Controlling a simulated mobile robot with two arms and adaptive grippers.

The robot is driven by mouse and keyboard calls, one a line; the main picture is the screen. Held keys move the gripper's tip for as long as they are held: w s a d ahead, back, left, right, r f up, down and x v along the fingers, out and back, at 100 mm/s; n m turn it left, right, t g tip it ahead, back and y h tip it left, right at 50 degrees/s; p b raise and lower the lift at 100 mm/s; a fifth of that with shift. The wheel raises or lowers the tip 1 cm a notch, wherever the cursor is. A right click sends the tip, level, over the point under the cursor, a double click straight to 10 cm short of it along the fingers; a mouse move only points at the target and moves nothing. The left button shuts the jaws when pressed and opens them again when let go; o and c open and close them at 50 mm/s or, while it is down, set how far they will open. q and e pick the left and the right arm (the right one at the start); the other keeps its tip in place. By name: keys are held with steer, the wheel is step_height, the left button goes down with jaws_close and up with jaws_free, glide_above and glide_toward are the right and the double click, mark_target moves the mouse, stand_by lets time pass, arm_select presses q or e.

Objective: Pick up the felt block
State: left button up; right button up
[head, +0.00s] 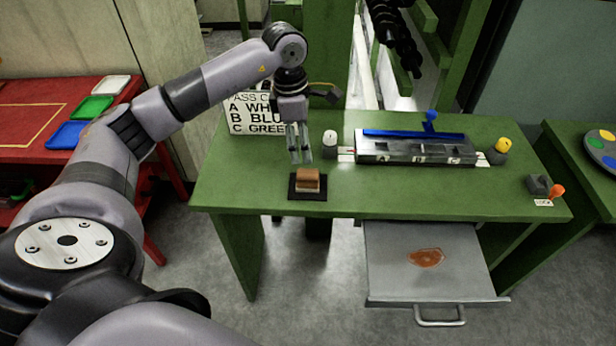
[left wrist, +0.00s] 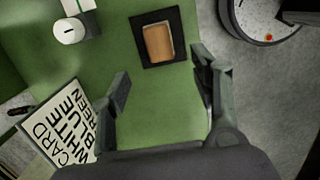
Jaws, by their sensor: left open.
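The felt block (head: 308,179) is a small brown block with a tan top. It rests on a black square pad (head: 294,193) near the front edge of the green table (head: 240,185). In the left wrist view the felt block (left wrist: 158,43) lies on the black pad (left wrist: 181,50), ahead of the fingers. My left gripper (head: 301,157) is open and empty, pointing down just behind and above the block. Its two fingers show apart in the left wrist view (left wrist: 165,85). My right gripper is not clearly in view.
A white knob (head: 330,138) stands close right of my left gripper. A grey fixture (head: 415,150) with a blue bar (head: 412,134) fills the table's middle. A lettered card (head: 252,113) stands behind. An open drawer (head: 385,270) juts out below the table. A red table (head: 60,95) is at left.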

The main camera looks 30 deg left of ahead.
mark_target(308, 174)
arm_select(q)
steer(key=f, duration=0.4)
steer(key=f+p, duration=0.1)
steer(key=f, duration=0.1)
steer(key=shift+w+d, duration=0.2)
steer(key=shift+d, duration=0.15)
steer(key=shift+f+p, duration=0.25)
steer(key=shift+p, duration=0.05)
steer(key=f, duration=0.1)
steer(key=f+p, duration=0.1)
steer(key=f, duration=0.1)
steer(key=shift+w+d+f, duration=0.15)
steer(key=shift+w+f, duration=0.1)
steer(key=shift+f, duration=0.55)
steer(key=shift+c, duration=0.6)
steer(key=c, duration=1.1)
steer(key=shift+r, duration=0.15)
steer(key=shift+c, duration=0.2)
